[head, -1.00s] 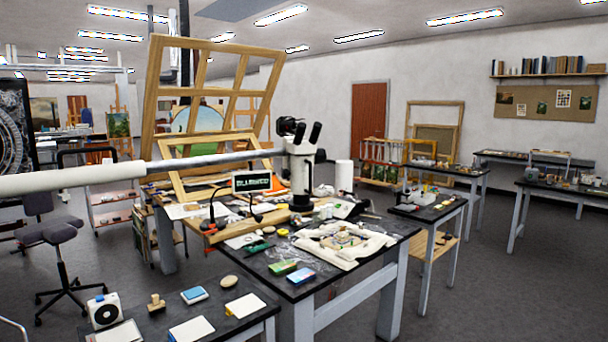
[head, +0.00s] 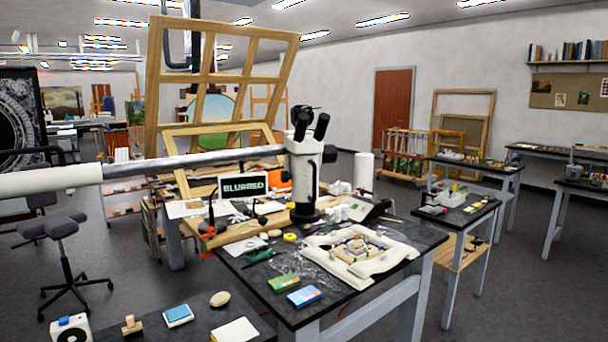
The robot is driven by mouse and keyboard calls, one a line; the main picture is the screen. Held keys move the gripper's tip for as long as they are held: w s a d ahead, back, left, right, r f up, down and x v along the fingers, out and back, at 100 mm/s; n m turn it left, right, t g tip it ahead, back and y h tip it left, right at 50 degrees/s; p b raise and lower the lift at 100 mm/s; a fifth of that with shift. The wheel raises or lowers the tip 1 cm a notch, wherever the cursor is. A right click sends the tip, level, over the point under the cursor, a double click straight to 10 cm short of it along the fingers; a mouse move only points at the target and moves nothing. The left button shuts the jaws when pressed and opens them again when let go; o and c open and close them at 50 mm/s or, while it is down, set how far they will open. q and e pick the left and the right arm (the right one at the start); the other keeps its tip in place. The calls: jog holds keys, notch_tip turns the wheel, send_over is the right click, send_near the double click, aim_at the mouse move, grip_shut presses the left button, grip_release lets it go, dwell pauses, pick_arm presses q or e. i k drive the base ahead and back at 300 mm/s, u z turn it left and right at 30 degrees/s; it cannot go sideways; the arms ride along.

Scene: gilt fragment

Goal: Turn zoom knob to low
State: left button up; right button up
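The white microscope (head: 303,170) stands over the back of the dark worktable (head: 240,275). It has two black eyepieces (head: 320,126) and a dark lower end. A long white and grey boom (head: 150,167) runs from the left edge to the microscope. The zoom knob is too small to tell apart on the microscope body, so its setting cannot be read. A small screen (head: 244,186) left of the microscope reads "BLURRED". Neither of my grippers shows in the head view.
A gilt fragment (head: 357,248) lies on a white cushion (head: 325,240) at the table's right. Small boxes (head: 303,297) lie near the front edge. A wooden frame (head: 155,100) stands behind. A stool (head: 62,250) is at left.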

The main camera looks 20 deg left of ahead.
aim_at(285, 177)
jog(key=u, duration=0.2)
jog(key=i, duration=0.7)
jog(key=u, duration=0.6)
